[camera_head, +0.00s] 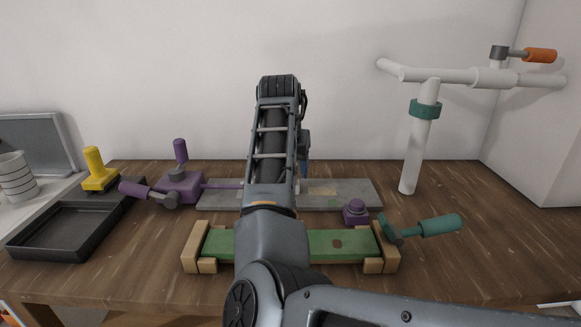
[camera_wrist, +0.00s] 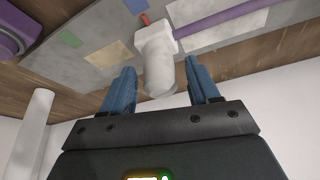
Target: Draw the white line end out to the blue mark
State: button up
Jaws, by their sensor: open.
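The white line end (camera_wrist: 157,62) is a white block with a rounded grip and a small red tip, at the end of a purple line (camera_wrist: 225,22). In the wrist view the grip appears between the blue fingers of my gripper (camera_wrist: 160,70), which is open with a gap on both sides. In the head view my arm hides the line end, and I cannot make out the blue mark on the board (camera_head: 358,192).
A yellowish patch (camera_wrist: 110,52) and a green patch (camera_wrist: 95,9) also mark the board. A purple knob (camera_head: 355,210), a teal-handled tool (camera_head: 428,227) and a green board (camera_head: 318,247) lie nearby. A white post (camera_head: 415,155) stands right; a black tray (camera_head: 68,232) is left.

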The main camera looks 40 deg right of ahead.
jog(key=v, duration=0.7)
jog(key=shift+r, duration=0.35)
jog(key=shift+a+r, duration=0.1)
jog(key=shift+a, duration=0.05)
